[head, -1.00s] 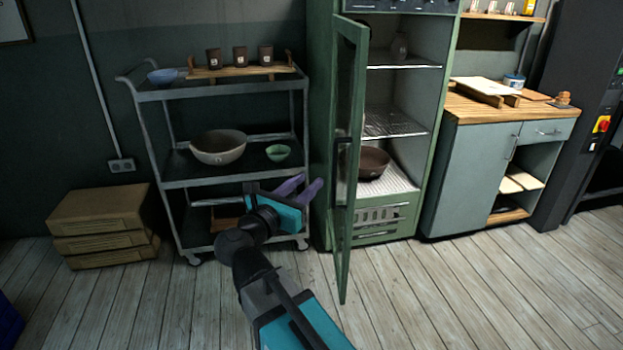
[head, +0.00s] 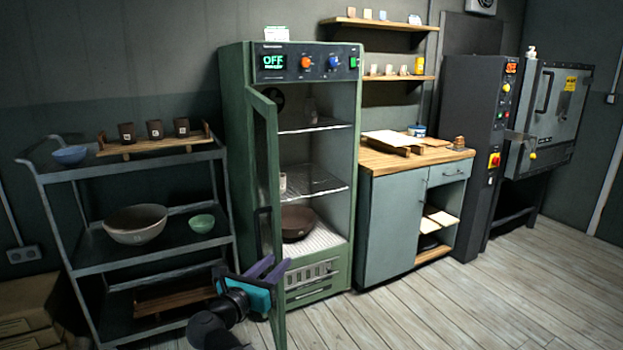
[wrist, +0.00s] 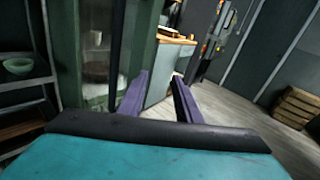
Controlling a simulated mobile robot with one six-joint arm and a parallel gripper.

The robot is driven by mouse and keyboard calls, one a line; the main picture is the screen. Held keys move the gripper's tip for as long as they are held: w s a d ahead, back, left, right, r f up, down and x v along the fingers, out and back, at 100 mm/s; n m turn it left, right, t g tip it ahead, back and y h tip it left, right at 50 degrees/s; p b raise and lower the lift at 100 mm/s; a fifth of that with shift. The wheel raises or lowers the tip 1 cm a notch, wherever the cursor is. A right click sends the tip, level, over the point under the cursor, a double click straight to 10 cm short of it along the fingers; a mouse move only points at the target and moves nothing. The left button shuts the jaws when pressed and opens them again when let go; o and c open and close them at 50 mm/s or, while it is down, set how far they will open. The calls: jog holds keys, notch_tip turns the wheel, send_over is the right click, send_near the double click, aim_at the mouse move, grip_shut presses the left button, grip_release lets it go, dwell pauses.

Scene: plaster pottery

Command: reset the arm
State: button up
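My gripper (head: 268,268) is low in the head view, in front of the cart's right end and beside the open green cabinet door (head: 266,180). Its two purple fingers are spread apart with nothing between them. In the wrist view, my gripper (wrist: 160,95) is also open and empty, with floor and the workbench beyond the fingers. The door stands swung outward, and its lower end is close to my gripper in the picture. I cannot tell whether they touch.
A cart (head: 150,180) holds a cream bowl (head: 135,224), a green bowl (head: 202,223) and a blue bowl (head: 69,155). The green cabinet (head: 237,100) holds a brown bowl (head: 298,222). A workbench (head: 390,230) and a kiln (head: 560,105) stand right. The front-right floor (head: 480,310) is clear.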

jog(key=w+d+f+n+p, duration=0.2)
jog(key=w+d+f+n, duration=0.1)
jog(key=d+f, duration=0.5)
jog(key=w+d+f+n+p, duration=0.25)
jog(key=w+d+f, duration=0.2)
jog(key=d, duration=0.65)
jog(key=s+d+f+n+g+y+p, duration=0.1)
jog(key=s+d+f+n+y, duration=0.15)
jog(key=f+n, duration=0.65)
jog(key=s+d+f+n+g+y+p, duration=0.15)
jog(key=f+n+y, duration=0.25)
jog(key=f, duration=0.8)
jog(key=s+f+n+g+y, duration=0.3)
jog(key=s+f+n+g, duration=0.7)
jog(key=s+f, duration=1)
jog(key=s+d+n+g, duration=0.1)
jog(key=s+n+g, duration=0.2)
jog(key=s, duration=0.4)
jog(key=s+d+r+n+g+h, duration=0.1)
jog(key=s+d+n+g, duration=0.1)
jog(key=s+n, duration=0.2)
jog(key=s+d+n+g+h, duration=0.1)
jog(key=s+n+g, duration=0.2)
jog(key=s, duration=0.7)
jog(key=shift+s+d+r+n+g+p, duration=0.25)
jog(key=shift+s+n+g+p, duration=0.15)
jog(key=shift+n, duration=0.25)
